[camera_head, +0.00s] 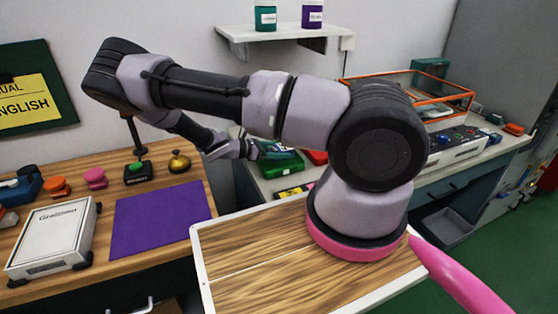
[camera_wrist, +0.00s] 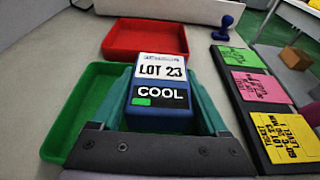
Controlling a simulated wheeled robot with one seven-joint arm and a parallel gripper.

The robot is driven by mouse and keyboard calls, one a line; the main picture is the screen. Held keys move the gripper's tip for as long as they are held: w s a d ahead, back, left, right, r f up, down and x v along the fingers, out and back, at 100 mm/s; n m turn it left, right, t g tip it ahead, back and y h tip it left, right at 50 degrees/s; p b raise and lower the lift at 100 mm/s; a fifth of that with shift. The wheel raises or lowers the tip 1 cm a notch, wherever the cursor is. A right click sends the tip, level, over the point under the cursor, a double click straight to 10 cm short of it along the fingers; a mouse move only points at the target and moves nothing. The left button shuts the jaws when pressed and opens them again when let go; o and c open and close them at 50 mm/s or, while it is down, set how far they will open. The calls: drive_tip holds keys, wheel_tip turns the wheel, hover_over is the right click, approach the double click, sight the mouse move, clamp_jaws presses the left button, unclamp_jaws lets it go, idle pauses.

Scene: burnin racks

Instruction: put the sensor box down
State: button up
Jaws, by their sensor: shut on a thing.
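My gripper (camera_wrist: 165,98) is shut on the sensor box (camera_wrist: 160,94), a dark blue box with a white "LOT 23" label and a black "COOL" label with a green patch. The teal fingers press its left and right sides. In the head view my gripper (camera_head: 262,150) is over the back counter, near the green tray (camera_head: 284,183); the box cannot be made out there. In the wrist view the green tray (camera_wrist: 64,130) shows behind and left of the box, its right part hidden. Whether the box touches the tray cannot be told.
A red tray (camera_wrist: 145,36) lies just beyond the green one. A black board (camera_wrist: 262,120) with green, pink and yellow tickets is at right, with a blue stamp (camera_wrist: 226,26) beyond. An orange-framed clear case (camera_head: 440,95) stands on the counter. The purple mat (camera_head: 160,220) is bare.

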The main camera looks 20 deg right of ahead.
sight(279, 166)
wheel_tip(279, 166, down, 4)
drive_tip(key=shift+f, duration=0.15)
drive_tip(key=o, duration=1.6)
drive_tip(key=shift+a, duration=0.1)
drive_tip(key=v, duration=1.2)
drive_tip(key=s+r+m+g+y, duration=0.1)
drive_tip(key=s+r+m+y, duration=0.2)
drive_tip(key=r+m+y, duration=0.75)
drive_tip(key=s+r+m+y, duration=0.3)
drive_tip(key=r, duration=1.5)
drive_tip(key=s+d+r+m+t+y, duration=0.1)
drive_tip(key=s+r+m+t, duration=0.1)
drive_tip(key=s+r, duration=0.3)
drive_tip(key=s+d+r+m+t+y, duration=0.1)
drive_tip(key=s+r+m+t, duration=0.2)
drive_tip(key=s+r, duration=0.2)
drive_tip(key=s+d+r+m+t+y, duration=0.1)
drive_tip(key=s+r+m+t, duration=0.2)
drive_tip(key=r, duration=0.5)
drive_tip(key=shift+s+m, duration=0.35)
drive_tip(key=shift+s, duration=0.55)
